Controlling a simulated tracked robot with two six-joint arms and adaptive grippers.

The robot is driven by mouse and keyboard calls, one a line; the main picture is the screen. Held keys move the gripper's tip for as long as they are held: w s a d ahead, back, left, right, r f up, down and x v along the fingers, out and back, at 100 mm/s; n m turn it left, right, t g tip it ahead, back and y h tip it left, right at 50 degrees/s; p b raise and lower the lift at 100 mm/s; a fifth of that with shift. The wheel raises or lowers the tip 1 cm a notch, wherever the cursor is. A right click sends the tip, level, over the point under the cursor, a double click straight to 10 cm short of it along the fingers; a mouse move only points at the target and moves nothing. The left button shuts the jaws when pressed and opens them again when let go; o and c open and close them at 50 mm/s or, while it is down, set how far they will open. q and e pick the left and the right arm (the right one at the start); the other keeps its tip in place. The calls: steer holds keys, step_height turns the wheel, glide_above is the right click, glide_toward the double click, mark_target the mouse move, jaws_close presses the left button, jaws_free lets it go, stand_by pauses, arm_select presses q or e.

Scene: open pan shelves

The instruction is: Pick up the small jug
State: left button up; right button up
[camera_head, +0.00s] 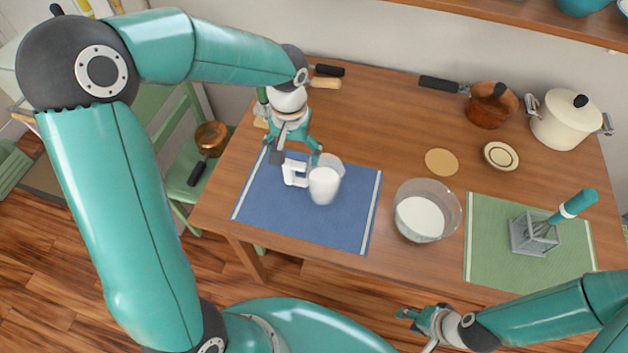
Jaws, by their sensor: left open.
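The small jug (323,187) stands on the blue mat (270,212) at the left of the table. It looks white in its lower part with a clear rim, and its white handle points left. My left gripper (296,154) is open just behind the handle, its fingers spread to either side and pointing down towards the jug. I cannot tell whether a finger touches the jug. My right gripper (414,328) is low at the table's front edge, away from the jug, with its fingers apart and empty.
A glass bowl of white contents (447,214) stands right of the blue mat. A green mat (482,255) holds a grey square holder with a teal-handled whisk (572,206). A copper pan (490,108), a cream pot (562,122), a saucer (501,155) and a round coaster (441,161) stand behind.

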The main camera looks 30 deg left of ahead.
mark_target(295, 163)
arm_select(q)
steer(key=shift+w+f+p, duration=0.1)
steer(key=shift+f+p, duration=0.25)
steer(key=shift+f, duration=2.35)
jaws_close()
